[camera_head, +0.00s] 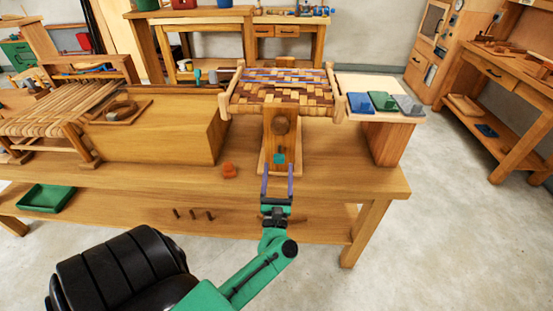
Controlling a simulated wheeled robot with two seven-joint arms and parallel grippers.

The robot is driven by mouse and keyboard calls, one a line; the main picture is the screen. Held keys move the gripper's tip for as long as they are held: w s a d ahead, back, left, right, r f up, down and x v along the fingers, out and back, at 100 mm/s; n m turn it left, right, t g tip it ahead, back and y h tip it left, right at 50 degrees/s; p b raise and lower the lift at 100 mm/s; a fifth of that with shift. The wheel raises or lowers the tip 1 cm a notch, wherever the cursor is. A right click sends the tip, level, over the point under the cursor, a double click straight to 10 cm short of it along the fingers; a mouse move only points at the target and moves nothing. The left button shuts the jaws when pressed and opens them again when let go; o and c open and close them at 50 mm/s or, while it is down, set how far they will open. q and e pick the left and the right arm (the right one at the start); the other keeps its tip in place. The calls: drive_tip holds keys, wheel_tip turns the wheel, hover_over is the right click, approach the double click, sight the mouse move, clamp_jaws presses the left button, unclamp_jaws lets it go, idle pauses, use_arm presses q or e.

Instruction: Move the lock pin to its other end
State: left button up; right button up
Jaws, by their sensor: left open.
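A small teal piece (279,158), which looks like the lock pin, sits low on the front of the wooden post (269,141) under the woven bark seat (285,87). A round brown wooden knob (281,124) is higher on the same post. My left gripper (277,168) points away from me at the post's foot. Its two purple fingers are apart, one on each side below the teal piece, with nothing seen held between them. I cannot tell whether the fingertips touch it. My right gripper is not in view.
The wooden bench (330,178) has bare top to the right of the post. An orange piece (229,170) lies left of the gripper. A large wooden box (170,130) stands further left. Blue, green and grey blocks (382,101) sit on a pale board at right.

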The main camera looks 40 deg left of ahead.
use_arm(q)
drive_tip(key=b+v, duration=0.2)
drive_tip(key=v, duration=0.8)
drive_tip(key=shift+d+f, duration=0.15)
drive_tip(key=shift+f, duration=0.05)
drive_tip(key=shift+s, duration=0.1)
